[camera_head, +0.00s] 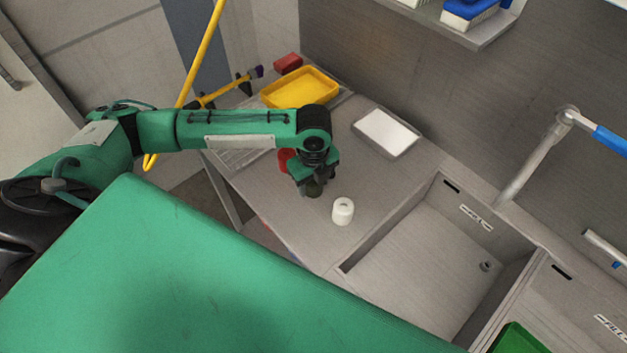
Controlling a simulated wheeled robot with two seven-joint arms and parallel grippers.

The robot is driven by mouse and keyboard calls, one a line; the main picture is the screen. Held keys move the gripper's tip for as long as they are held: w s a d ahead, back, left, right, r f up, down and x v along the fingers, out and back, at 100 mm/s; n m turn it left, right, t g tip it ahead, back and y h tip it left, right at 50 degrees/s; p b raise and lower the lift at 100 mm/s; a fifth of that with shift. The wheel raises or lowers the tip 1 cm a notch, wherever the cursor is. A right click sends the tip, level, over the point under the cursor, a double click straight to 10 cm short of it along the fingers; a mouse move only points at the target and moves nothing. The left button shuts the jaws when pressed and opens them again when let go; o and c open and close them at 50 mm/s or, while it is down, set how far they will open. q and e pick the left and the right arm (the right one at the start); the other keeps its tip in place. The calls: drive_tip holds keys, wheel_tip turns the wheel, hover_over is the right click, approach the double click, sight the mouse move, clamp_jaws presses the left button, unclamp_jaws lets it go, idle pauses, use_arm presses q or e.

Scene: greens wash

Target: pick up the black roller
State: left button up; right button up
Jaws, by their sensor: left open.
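My left gripper (311,182) reaches in from the left on a green arm and points down over the steel counter (300,226). It is open. A dark, rounded shape shows at its fingertips; I cannot tell whether this is the black roller or part of the gripper. No black roller shows clearly anywhere else. A white roll (343,211) stands upright on the counter, just right of the gripper and apart from it. My right gripper is not in view.
A red object (284,160) is partly hidden behind the gripper. A yellow tray (300,88), a red block (287,62) and a white-filled tray (385,132) lie at the back. An empty sink basin (430,262) with a tap (535,160) is at right.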

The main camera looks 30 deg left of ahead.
use_arm(q)
drive_tip(key=shift+f, duration=0.15)
drive_tip(key=shift+c, duration=0.4)
drive_tip(key=c, duration=0.6)
